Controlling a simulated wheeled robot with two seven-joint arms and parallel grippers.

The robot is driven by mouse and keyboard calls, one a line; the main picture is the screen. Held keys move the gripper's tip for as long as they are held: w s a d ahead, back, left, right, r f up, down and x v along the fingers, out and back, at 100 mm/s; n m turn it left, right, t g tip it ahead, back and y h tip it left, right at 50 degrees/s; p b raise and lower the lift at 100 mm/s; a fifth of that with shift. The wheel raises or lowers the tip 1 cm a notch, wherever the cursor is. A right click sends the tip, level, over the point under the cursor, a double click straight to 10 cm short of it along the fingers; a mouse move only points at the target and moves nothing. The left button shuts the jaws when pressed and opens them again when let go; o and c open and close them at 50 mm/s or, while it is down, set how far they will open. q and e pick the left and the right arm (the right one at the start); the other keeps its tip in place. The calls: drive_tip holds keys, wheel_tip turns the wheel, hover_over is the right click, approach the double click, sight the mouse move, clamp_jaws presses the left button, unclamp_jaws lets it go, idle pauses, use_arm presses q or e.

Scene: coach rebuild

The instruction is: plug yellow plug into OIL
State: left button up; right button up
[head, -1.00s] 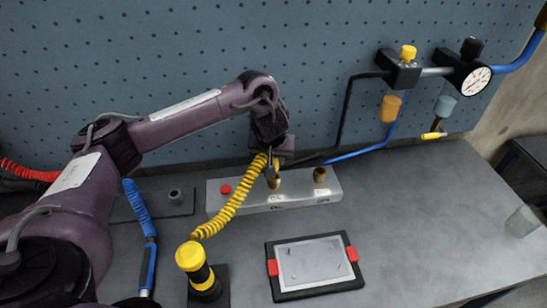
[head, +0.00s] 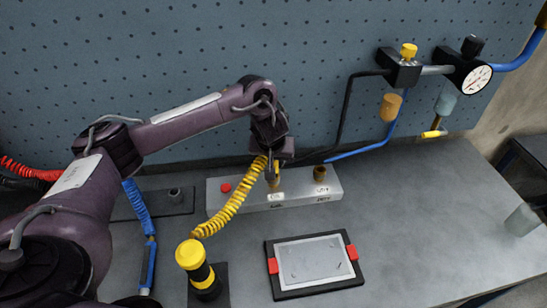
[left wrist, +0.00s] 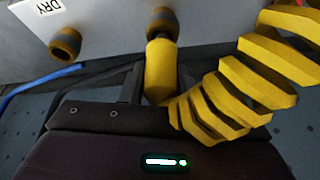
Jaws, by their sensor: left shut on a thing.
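The yellow plug (left wrist: 160,72) is at the end of a coiled yellow hose (head: 232,207). My left gripper (head: 273,165) is shut on the plug, above the left socket of the grey block (head: 240,202). In the left wrist view the plug's tip lines up with a dark-ended brass socket (left wrist: 162,22) and appears to meet it. I cannot tell whether it is seated. The label under this socket is too small to read surely in the head view. The other brass socket (head: 320,173) is empty and has the DRY label (left wrist: 45,7). My right gripper is not in view.
The block has a red button (head: 226,188). A yellow-and-black holder (head: 197,270) stands in front of it, beside a black-framed tray (head: 313,292) with red clips. A blue hose (head: 139,207) lies left. The bench's right side is mostly clear.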

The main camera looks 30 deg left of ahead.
use_arm(q)
drive_tip(key=shift+f, duration=0.75)
drive_tip(key=shift+w, duration=0.1)
drive_tip(key=o, duration=1.1)
